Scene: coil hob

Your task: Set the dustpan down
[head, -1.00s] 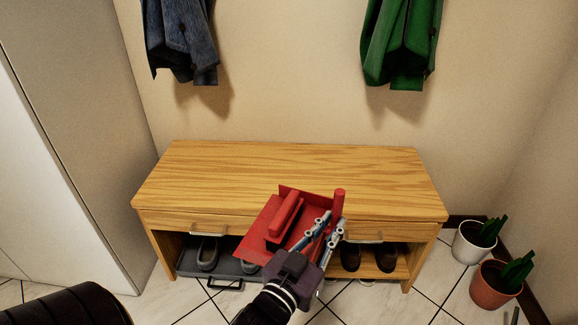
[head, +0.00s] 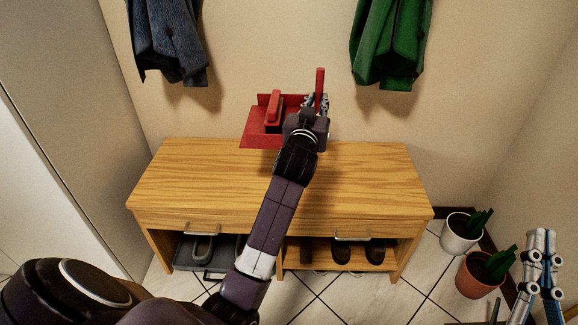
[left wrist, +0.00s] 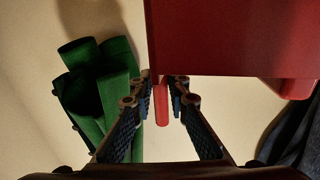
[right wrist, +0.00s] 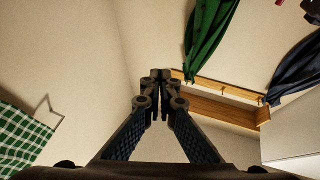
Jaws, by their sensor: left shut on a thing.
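The red dustpan (head: 258,127) is in the upper middle of the head view, in front of the wall and overlapping the bench's back edge. It looks held above the bench top. A red brush-like piece (head: 273,106) lies on it. My left gripper (head: 316,103) is shut on the dustpan's upright red handle (head: 320,80). In the left wrist view, the fingers (left wrist: 162,88) close around the handle and the pan (left wrist: 225,40) fills the upper right. My right gripper (head: 541,250) is at the lower right, empty; its fingertips meet in the right wrist view (right wrist: 161,76).
The wooden bench (head: 180,180) has a clear top. Several shoes (head: 375,250) and a grey tray (head: 222,259) are below. Coats (head: 390,45) hang above. A white pot (head: 458,236) and a terracotta pot (head: 478,277) stand at right. A tall white cabinet (head: 60,120) is at left.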

